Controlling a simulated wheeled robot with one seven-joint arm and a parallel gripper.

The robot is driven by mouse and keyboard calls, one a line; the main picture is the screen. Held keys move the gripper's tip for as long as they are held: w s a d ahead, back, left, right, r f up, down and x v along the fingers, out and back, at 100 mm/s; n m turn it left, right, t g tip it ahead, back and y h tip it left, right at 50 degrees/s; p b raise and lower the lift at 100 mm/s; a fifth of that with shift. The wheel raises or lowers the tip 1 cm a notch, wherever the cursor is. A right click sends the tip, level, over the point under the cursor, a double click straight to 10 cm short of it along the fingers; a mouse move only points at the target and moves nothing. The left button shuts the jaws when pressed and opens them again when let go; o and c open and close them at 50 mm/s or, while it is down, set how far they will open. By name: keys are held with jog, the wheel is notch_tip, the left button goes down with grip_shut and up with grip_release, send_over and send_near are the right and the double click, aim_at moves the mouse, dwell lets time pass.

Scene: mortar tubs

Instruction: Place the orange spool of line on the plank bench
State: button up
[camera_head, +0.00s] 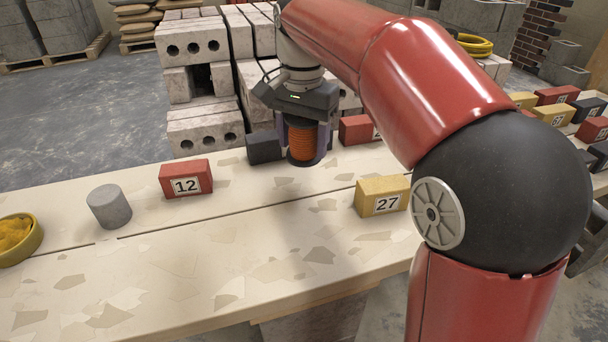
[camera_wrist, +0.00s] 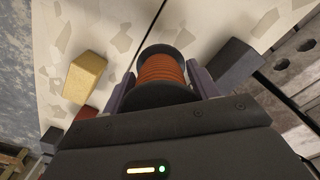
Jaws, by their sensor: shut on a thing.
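The orange spool of line (camera_head: 302,143) has dark flanges and orange line wound around its middle. My gripper (camera_head: 303,130) is shut on it and holds it upright above the plank bench (camera_head: 160,265). In the wrist view the spool (camera_wrist: 162,75) sits between both fingers. I cannot tell whether its lower flange touches the bench. The bench is a long pale plank surface with flaking patches and a dark seam along it.
On the bench stand a red block "12" (camera_head: 186,179), a yellow block "27" (camera_head: 382,196), a dark block (camera_head: 264,147) close left of the spool, a red block (camera_head: 356,129) behind right, a grey cylinder (camera_head: 109,207) and a yellow bowl (camera_head: 20,240). Concrete blocks (camera_head: 190,45) are stacked behind.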

jog(key=shift+f+b, duration=0.6)
jog(key=shift+f, duration=2.8)
jog(key=shift+f, duration=0.15)
jog(key=o, duration=1.1)
jog(key=shift+c, duration=0.2)
notch_tip(320, 180, up, 12)
jog(key=p, duration=0.3)
